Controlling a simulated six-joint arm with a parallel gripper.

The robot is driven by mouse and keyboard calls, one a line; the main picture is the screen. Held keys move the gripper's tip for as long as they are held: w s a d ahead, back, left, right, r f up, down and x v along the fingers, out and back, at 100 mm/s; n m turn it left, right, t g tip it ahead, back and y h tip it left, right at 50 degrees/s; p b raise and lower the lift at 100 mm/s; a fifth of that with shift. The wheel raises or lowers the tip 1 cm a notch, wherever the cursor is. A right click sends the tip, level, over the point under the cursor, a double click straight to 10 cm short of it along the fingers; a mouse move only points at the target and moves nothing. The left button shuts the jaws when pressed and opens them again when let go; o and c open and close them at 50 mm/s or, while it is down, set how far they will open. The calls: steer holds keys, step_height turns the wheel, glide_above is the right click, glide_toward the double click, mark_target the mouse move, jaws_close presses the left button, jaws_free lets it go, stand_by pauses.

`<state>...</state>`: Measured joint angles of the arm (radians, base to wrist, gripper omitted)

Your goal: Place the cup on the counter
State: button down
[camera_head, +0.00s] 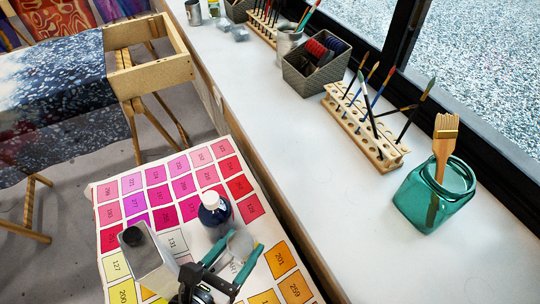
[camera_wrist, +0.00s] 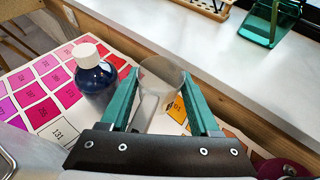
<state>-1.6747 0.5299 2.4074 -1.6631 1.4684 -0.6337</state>
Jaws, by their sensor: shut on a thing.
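A pale grey, see-through cup (camera_head: 240,242) is between the green fingers of my gripper (camera_head: 238,250), above the colour chart at the lower middle. In the wrist view the cup (camera_wrist: 160,78) sits between both fingertips of my gripper (camera_wrist: 160,86), which is shut on it. Its lower part is hard to make out. The white counter (camera_head: 300,150) runs along the right of the chart, under the window. In the wrist view the counter (camera_wrist: 205,45) lies beyond the cup.
A dark blue bottle with white cap (camera_head: 215,215) stands close left of the cup. The counter holds a green glass jar with brush (camera_head: 425,203), a wooden brush rack (camera_head: 365,130) and a grey basket (camera_head: 300,78). Its near stretch is clear.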

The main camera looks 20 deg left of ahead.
steer(key=w+d+r+m+h, duration=0.1)
steer(key=w+d+r, duration=0.6)
steer(key=w, duration=0.4)
steer(key=w+d+r+m+g+h, duration=0.15)
steer(key=w+d+r, duration=0.25)
steer(key=w+r, duration=0.6)
steer(key=w+d+r+m+h, duration=0.1)
steer(key=w+d+r, duration=0.55)
steer(key=w, duration=0.45)
steer(key=w+a+f+m+g+h, duration=0.1)
steer(key=w+a+f+m+h, duration=0.1)
steer(key=w+a+f, duration=0.75)
steer(key=shift+m+g+h, duration=0.65)
steer(key=shift+h, duration=0.2)
steer(key=a+f, duration=0.2)
steer(key=f, duration=0.4)
steer(key=a+f, duration=0.1)
steer(key=f, duration=0.5)
steer(key=a+f, duration=0.2)
steer(key=f, duration=0.4)
steer(key=shift+a+f, duration=0.1)
steer(key=shift+a, duration=0.2)
steer(key=shift+f, duration=0.1)
